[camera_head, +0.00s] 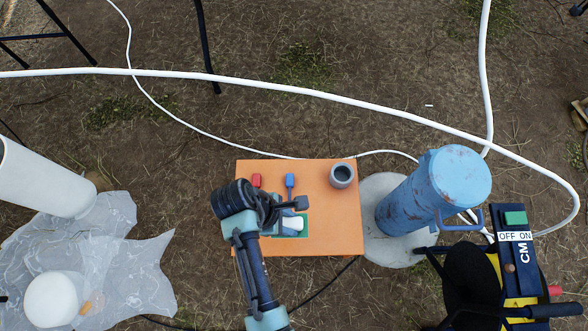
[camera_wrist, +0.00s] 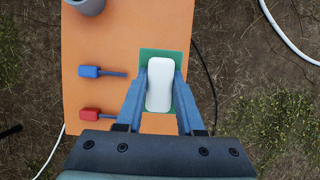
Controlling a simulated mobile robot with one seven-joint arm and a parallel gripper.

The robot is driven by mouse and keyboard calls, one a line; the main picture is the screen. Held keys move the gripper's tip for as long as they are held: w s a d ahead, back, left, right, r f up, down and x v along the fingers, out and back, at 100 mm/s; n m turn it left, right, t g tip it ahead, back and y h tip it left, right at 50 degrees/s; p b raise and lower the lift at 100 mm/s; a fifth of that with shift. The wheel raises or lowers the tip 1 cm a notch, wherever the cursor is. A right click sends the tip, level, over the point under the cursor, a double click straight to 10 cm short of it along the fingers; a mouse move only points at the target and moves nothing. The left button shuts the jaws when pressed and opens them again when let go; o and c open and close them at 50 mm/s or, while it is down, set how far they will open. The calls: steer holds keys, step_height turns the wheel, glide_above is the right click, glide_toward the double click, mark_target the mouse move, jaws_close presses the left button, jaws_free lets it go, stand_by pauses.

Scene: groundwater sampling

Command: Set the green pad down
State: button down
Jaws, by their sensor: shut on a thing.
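In the head view my gripper (camera_head: 290,206) partly covers the pad and block. I cannot tell whether the pad's underside touches the board.
The orange board (camera_head: 335,235) also holds a red tool (camera_head: 256,180), a blue tool (camera_head: 290,182) and a grey cup (camera_head: 342,175). A rusty blue pipe (camera_head: 420,200) stands to its right, near a yellow-and-black device (camera_head: 515,265). White hose (camera_head: 290,89) crosses behind.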

step_height(320, 180, down, 9)
steer(key=b, duration=0.5)
steer(key=shift+f, duration=0.15)
steer(key=c, duration=0.5)
jaws_free()
